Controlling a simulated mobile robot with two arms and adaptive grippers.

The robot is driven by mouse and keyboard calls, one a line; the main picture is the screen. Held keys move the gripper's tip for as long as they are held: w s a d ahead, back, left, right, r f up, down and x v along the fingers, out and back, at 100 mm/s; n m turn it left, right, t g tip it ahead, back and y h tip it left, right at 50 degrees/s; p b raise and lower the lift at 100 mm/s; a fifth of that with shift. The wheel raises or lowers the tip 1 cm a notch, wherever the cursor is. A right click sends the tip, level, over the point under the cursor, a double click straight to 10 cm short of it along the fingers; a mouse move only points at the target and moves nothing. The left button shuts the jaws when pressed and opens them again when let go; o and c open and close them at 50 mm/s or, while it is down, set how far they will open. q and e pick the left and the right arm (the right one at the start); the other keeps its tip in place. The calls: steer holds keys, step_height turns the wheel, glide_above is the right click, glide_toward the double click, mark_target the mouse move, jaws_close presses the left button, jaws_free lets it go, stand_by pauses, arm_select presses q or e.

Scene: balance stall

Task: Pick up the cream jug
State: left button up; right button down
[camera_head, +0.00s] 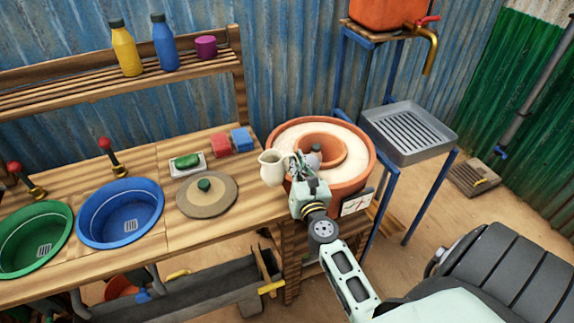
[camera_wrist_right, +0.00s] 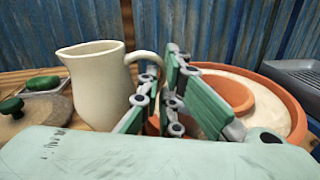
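The cream jug (camera_head: 272,168) stands upright at the right end of the wooden counter, its spout to the left and its handle to the right. In the right wrist view the jug (camera_wrist_right: 98,85) is large and left of centre. My right gripper (camera_head: 300,163) is at the jug's handle side. In the wrist view its green-padded fingers (camera_wrist_right: 160,95) overlap the lower part of the handle. Whether they touch or grip it is hidden. The jug shows no tilt or lift. My left gripper is out of view.
A clay-coloured round tub (camera_head: 357,180) with a white top stands just right of the jug. A grey tray (camera_head: 440,145) stands further right.

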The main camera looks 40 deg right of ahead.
steer(key=s+d+r+p, duration=0.3)
steer(key=s+d+r, duration=0.1)
steer(key=s+r, duration=0.1)
steer(key=shift+s+d, duration=0.4)
steer(key=shift+s, duration=0.3)
stand_by(1.8)
